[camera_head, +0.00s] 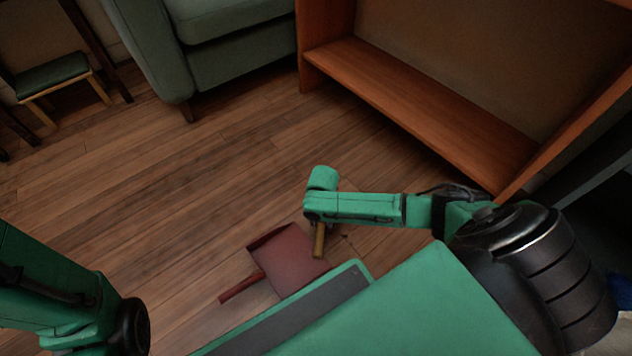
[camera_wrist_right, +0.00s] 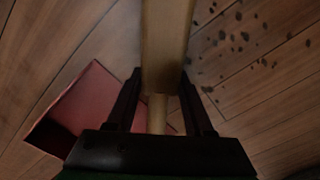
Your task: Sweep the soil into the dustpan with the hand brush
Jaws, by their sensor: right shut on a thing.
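The red dustpan (camera_head: 292,259) lies on the wooden floor, its handle (camera_head: 241,287) pointing to the lower left. It is partly visible at the left of the right wrist view (camera_wrist_right: 82,112). My right gripper (camera_wrist_right: 160,92) is shut on the wooden hand brush (camera_wrist_right: 166,45), which shows in the head view (camera_head: 319,242) beside the dustpan's right edge. The bristles cannot be made out. Dark soil specks (camera_wrist_right: 243,40) lie scattered on the floor to the right of the brush in the wrist view. Only part of my left arm shows; its gripper is out of view.
An orange-brown wooden bookcase (camera_head: 420,95) stands on the floor at the upper right. A green-grey armchair (camera_head: 235,55) stands at the top, and a stool with a green seat (camera_head: 50,77) is at the upper left. Open floor (camera_head: 170,180) lies left of the dustpan.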

